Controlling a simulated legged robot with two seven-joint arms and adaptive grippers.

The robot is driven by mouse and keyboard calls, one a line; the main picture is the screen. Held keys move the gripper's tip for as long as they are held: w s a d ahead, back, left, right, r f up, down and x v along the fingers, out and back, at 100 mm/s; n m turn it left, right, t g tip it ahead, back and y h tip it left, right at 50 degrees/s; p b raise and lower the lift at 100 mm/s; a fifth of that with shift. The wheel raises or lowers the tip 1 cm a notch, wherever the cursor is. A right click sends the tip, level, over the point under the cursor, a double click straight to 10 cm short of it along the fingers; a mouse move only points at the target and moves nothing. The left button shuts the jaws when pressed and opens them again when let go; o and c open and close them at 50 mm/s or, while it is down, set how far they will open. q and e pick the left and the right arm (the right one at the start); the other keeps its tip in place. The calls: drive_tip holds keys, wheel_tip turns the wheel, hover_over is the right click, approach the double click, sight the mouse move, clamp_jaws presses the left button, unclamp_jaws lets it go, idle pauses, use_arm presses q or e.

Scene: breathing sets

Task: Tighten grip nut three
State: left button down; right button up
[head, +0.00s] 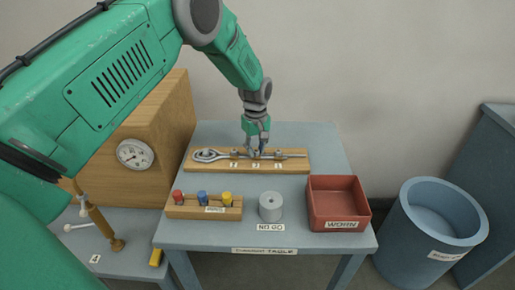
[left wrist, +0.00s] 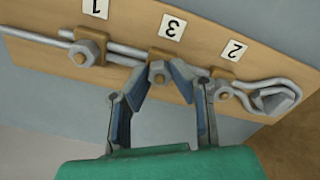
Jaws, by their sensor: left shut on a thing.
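A wooden board (head: 200,163) on the blue-grey table carries a wire rope with a looped end at left and several grips, labelled 2, 3 and 1 from left to right. In the left wrist view the board (left wrist: 45,22) appears upside down. Grip nut three (left wrist: 157,74) sits below the 3 label (left wrist: 173,27). My left gripper (head: 257,152) reaches down to the middle of the board. In the left wrist view its fingers (left wrist: 160,78) are shut on nut three, one on each side. Nut one (left wrist: 82,54) and nut two (left wrist: 223,92) are untouched. My right gripper is out of view.
A wooden rack (head: 203,211) of red, blue and yellow plugs, a grey NO GO cylinder (head: 270,207) and a red WORN tray (head: 338,208) stand along the table's front. A wooden box with a dial (head: 135,154) stands left. A blue bin (head: 432,232) stands right.

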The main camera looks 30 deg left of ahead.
use_arm(q)
drive_tip(key=m, duration=0.3)
drive_tip(key=shift+w+a+r+m, duration=0.1)
drive_tip(key=shift+w+a+m, duration=0.2)
drive_tip(key=shift+m, duration=0.1)
drive_tip(key=m, duration=0.3)
drive_tip(key=shift+d+m, duration=0.1)
drive_tip(key=shift+m, duration=0.2)
drive_tip(key=m, duration=0.3)
drive_tip(key=shift+d+m, duration=0.1)
drive_tip(key=shift+m, duration=0.3)
drive_tip(key=m, duration=0.4)
drive_tip(key=shift+w+d, duration=0.1)
drive_tip(key=shift+d, duration=0.05)
drive_tip(key=m, duration=0.6)
drive_tip(key=shift+d+m, duration=0.15)
drive_tip(key=shift+m, duration=0.25)
drive_tip(key=m, duration=0.5)
drive_tip(key=shift+s+m, duration=0.2)
drive_tip(key=shift+m, duration=0.2)
drive_tip(key=shift+d, duration=0.1)
